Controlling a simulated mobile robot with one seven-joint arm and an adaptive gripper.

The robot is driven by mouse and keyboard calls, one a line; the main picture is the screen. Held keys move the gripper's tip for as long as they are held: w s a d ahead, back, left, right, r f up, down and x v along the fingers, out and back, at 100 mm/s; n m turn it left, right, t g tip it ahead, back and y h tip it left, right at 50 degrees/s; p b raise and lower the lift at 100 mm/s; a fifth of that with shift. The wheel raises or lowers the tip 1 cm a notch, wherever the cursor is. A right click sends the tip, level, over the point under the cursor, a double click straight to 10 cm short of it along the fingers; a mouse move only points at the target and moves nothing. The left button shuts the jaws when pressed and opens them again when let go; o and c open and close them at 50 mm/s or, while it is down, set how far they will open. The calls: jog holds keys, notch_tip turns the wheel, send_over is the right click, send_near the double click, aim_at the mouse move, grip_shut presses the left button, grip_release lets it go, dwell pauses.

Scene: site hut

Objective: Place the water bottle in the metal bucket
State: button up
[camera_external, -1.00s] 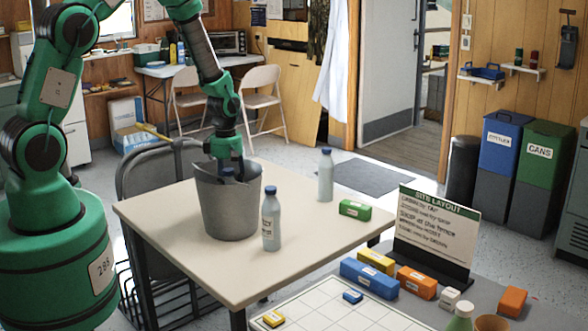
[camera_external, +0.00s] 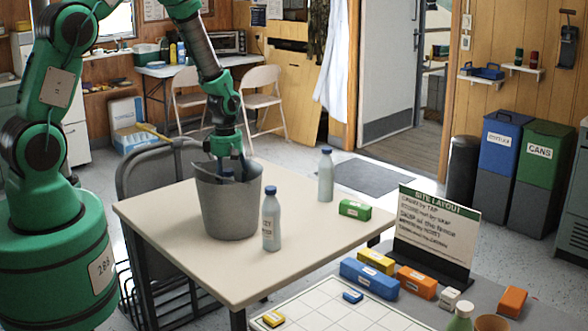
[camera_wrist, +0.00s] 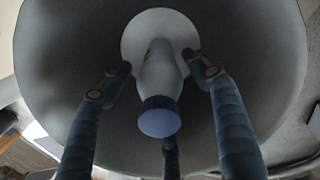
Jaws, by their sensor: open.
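The grey metal bucket (camera_external: 229,213) stands upright on the table. A pale water bottle (camera_wrist: 157,78) with a blue cap (camera_wrist: 159,117) shows inside the bucket in the wrist view, where the bucket wall (camera_wrist: 60,50) surrounds it. My gripper (camera_external: 228,173) reaches down into the bucket's mouth. In the wrist view its fingers (camera_wrist: 160,82) are open on either side of the bottle, with gaps between. The front bucket wall hides the bottle's lower part in the external view. Two similar bottles stand on the table, one beside the bucket (camera_external: 271,222) and one farther back (camera_external: 326,177).
The table (camera_external: 180,245) also holds a green box (camera_external: 355,210) at its right. In front are a site layout sign (camera_external: 434,232), colored blocks (camera_external: 369,279) and a white grid board (camera_external: 345,315).

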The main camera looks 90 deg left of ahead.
notch_tip(320, 180, up, 12)
jog(key=shift+f+p, duration=0.2)
jog(key=shift+p, duration=0.45)
dwell(0.4)
dwell(0.3)
jog(key=shift+d+r, duration=0.1)
jog(key=w+d+r+m+t+y, duration=0.1)
jog(key=w+d+r+m, duration=0.2)
jog(key=d+r+m, duration=0.6)
jog(key=w+d+r+m+t, duration=0.1)
jog(key=w+d+r+m, duration=0.3)
jog(key=d+r, duration=0.9)
jog(key=s+d+r+m+t, duration=0.1)
jog(key=s+d+r+m, duration=0.3)
jog(key=d, duration=0.4)
jog(key=s+d+r+m+t, duration=0.1)
jog(key=s+d+r+m, duration=0.3)
jog(key=d+m, duration=0.4)
jog(key=s+d+r+m+t+h, duration=0.1)
jog(key=s+d+r+m, duration=0.3)
jog(key=s+d+m, duration=0.2)
jog(key=shift+s+d+m, duration=0.3)
jog(key=shift+d, duration=0.6)
